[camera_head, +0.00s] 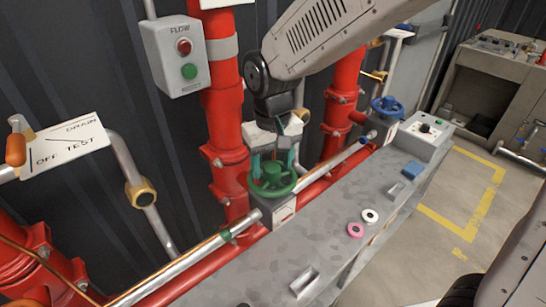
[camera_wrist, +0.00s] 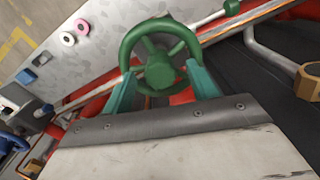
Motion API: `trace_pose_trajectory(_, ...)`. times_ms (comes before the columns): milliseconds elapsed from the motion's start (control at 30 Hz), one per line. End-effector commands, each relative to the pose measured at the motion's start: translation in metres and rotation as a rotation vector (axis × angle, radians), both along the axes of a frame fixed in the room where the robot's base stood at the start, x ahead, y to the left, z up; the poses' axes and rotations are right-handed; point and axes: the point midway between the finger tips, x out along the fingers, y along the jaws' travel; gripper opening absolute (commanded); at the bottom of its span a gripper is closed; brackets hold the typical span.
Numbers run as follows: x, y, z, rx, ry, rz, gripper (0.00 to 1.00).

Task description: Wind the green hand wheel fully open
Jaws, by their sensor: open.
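The green hand wheel (camera_head: 273,179) sits on a small grey block on the long grey bench. In the wrist view the green hand wheel (camera_wrist: 160,65) fills the upper middle, with its spokes and hub facing me. My gripper (camera_head: 272,160) reaches down to the wheel from above and behind it. Its two teal fingers are spread apart, one on each side of the wheel, near the rim. In the wrist view my gripper (camera_wrist: 163,92) has its fingertips at the wheel's lower left and lower right edges. I cannot tell whether they touch the rim.
A blue hand wheel (camera_head: 387,107) stands further along the bench (camera_head: 330,225). Pink (camera_head: 355,230) and white (camera_head: 370,215) rings lie on the bench. A switch box (camera_head: 178,57) and red pipes (camera_head: 225,110) stand behind.

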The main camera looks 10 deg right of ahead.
Motion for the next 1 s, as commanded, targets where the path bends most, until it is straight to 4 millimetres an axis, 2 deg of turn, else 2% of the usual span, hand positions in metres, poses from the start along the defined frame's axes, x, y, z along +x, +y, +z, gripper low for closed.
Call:
trace_pose_trajectory(100, -0.0001, 0.0002, 0.0001, 0.0, 0.0, 0.0, 0.56)
trace_pose_trajectory(300, -0.0001, 0.0003, 0.0003, 0.0, 0.0, 0.001, 0.03)
trace_pose_trajectory(333, -0.0001, 0.0003, 0.0003, 0.0, 0.0, 0.001, 0.03)
trace_pose_trajectory(367, -0.0001, 0.0003, 0.0003, 0.0, 0.0, 0.001, 0.25)
trace_pose_trajectory(433, -0.0001, 0.0002, 0.0004, 0.0, 0.0, 0.001, 0.06)
trace_pose_trajectory(567, -0.0001, 0.0002, 0.0004, 0.0, 0.0, 0.021, 0.06)
trace_pose_trajectory(633, 0.0, 0.0001, 0.0005, 0.0, 0.0, 0.084, 0.06)
trace_pose_trajectory(1000, 0.0004, -0.0002, 0.0007, 0.0, 0.0, 0.62, 0.06)
